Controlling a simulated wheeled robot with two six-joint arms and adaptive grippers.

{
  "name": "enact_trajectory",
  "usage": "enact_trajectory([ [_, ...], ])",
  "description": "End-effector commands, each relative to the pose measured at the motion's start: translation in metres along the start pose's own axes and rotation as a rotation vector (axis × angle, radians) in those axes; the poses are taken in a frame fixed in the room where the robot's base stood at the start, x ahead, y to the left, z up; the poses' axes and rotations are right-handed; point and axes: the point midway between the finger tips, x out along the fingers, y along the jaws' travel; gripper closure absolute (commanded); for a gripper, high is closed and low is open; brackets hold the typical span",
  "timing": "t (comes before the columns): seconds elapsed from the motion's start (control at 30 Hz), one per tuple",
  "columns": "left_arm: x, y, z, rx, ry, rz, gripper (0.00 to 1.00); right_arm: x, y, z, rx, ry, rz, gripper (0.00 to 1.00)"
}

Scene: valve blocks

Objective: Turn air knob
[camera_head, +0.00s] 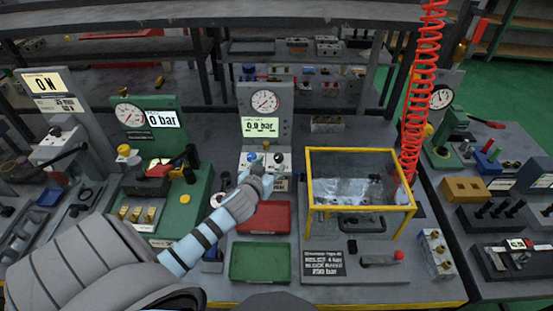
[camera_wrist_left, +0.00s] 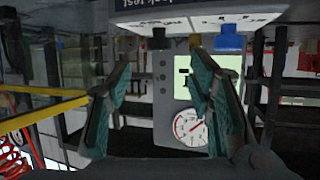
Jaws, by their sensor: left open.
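A grey panel (camera_head: 265,115) stands at the middle of the bench, with a round gauge (camera_head: 264,101) and a display reading 0.0 bar (camera_head: 260,126). On its lower part sit a blue knob (camera_head: 252,157) and a dark knob (camera_head: 279,158). Which one is the air knob I cannot tell. My left gripper (camera_head: 257,166) is in front of these knobs and hides part of the panel base. In the left wrist view, upside down, my left gripper (camera_wrist_left: 160,62) is open and empty, with the blue knob (camera_wrist_left: 229,42) and dark knob (camera_wrist_left: 159,40) beyond the fingertips. My right gripper is not in view.
A yellow-framed clear box (camera_head: 360,190) stands right of the panel, with a red coiled hose (camera_head: 416,110) behind its right side. A red tray (camera_head: 264,217) and a green tray (camera_head: 260,262) lie in front. A green station (camera_head: 150,120) stands left.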

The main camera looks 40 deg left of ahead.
Motion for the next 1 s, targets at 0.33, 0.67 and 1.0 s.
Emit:
enact_trajectory([
  [0.33, 0.065, 0.001, 0.001, -0.002, 0.0, 0.002, 0.52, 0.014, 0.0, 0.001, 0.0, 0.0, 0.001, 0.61],
  [0.67, 0.068, 0.001, 0.0, -0.002, 0.001, 0.003, 0.59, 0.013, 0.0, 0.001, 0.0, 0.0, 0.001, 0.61],
  [1.0, 0.068, 0.002, 0.001, -0.003, 0.0, 0.003, 1.0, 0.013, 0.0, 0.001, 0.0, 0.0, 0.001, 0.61],
])
